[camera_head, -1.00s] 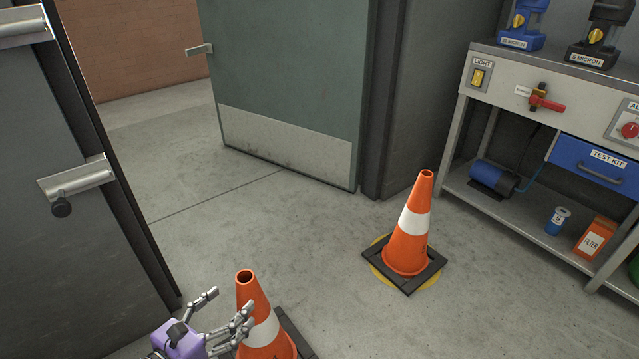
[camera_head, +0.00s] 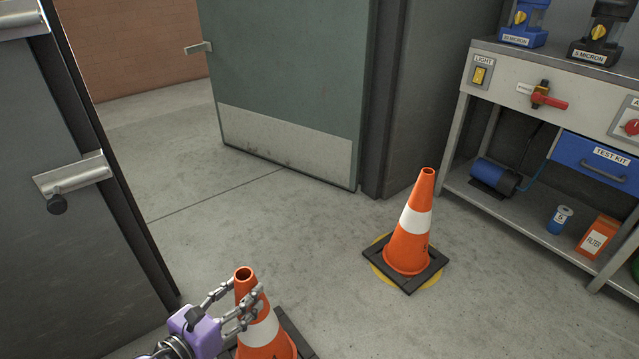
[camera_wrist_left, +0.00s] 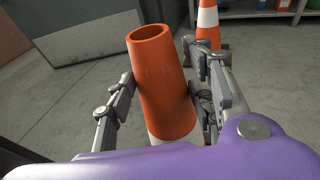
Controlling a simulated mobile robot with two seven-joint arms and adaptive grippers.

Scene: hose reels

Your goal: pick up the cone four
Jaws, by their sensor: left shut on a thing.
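An orange traffic cone with a white band (camera_head: 262,333) stands upright on the floor at the bottom of the head view, on a dark square base. Its open top (camera_wrist_left: 160,75) fills the middle of the left wrist view. My left gripper (camera_head: 238,300) is shut on this cone, with fingers on both sides of its upper part. No number shows on it. A second orange and white cone (camera_head: 409,235) stands upright farther right, on a black base over a yellow floor disc. It also shows in the left wrist view (camera_wrist_left: 208,22). My right gripper is not in view.
A dark door (camera_head: 70,230) with lever handles stands close at left. A green door (camera_head: 285,75) stands open behind. A metal bench (camera_head: 515,85) with a lower shelf is at right. Bare concrete floor lies between the cones and doors.

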